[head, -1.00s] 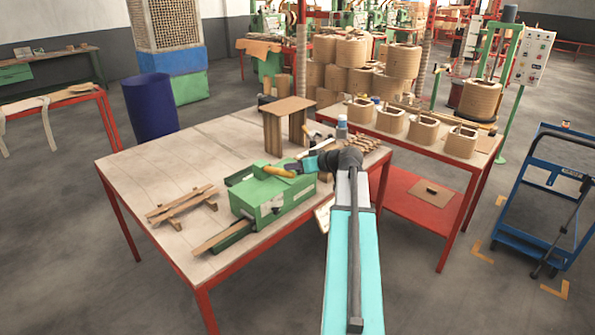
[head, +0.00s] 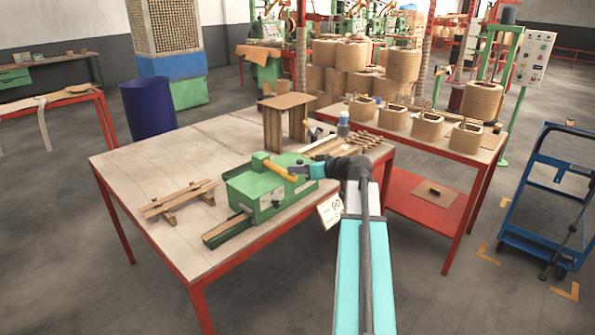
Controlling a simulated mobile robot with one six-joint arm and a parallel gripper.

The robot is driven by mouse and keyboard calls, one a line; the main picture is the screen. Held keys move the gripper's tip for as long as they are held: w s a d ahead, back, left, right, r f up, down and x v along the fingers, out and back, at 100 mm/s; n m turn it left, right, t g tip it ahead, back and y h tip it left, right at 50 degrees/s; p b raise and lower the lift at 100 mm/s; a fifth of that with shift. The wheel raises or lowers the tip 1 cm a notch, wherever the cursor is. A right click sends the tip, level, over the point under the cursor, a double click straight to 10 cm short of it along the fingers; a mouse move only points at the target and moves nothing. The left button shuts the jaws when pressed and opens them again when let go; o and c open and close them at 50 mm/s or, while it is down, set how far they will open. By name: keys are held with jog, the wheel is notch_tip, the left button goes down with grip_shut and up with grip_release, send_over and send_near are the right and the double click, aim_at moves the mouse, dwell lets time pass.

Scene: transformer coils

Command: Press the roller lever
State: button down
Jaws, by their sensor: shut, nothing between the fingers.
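A green bench machine (head: 262,193) sits near the front edge of the table, with a flat feed bed sticking out at its lower left. A yellow roller lever (head: 279,171) lies across its top, slanting down to the right. My gripper (head: 298,171) is close by the lever's right end, reached from the right over the machine. I cannot tell whether it touches the lever. The fingers are small here and partly hidden by my wrist. The gripper is shut, with nothing seen held in it.
The wooden-topped table (head: 150,165) has free room at its left. A slatted wooden piece (head: 178,200) lies left of the machine, and a brown wooden stand (head: 285,118) rises behind it. A blue trolley (head: 540,215) stands right.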

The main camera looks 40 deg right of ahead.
jog(key=shift+s+a+f+b, duration=0.15)
jog(key=shift+f+b, duration=0.4)
jog(key=shift+f, duration=0.3)
jog(key=shift+r, duration=0.55)
jog(key=w+d+r+v, duration=0.1)
jog(key=v, duration=1)
jog(key=shift+s+r, duration=0.3)
jog(key=shift+r, duration=0.2)
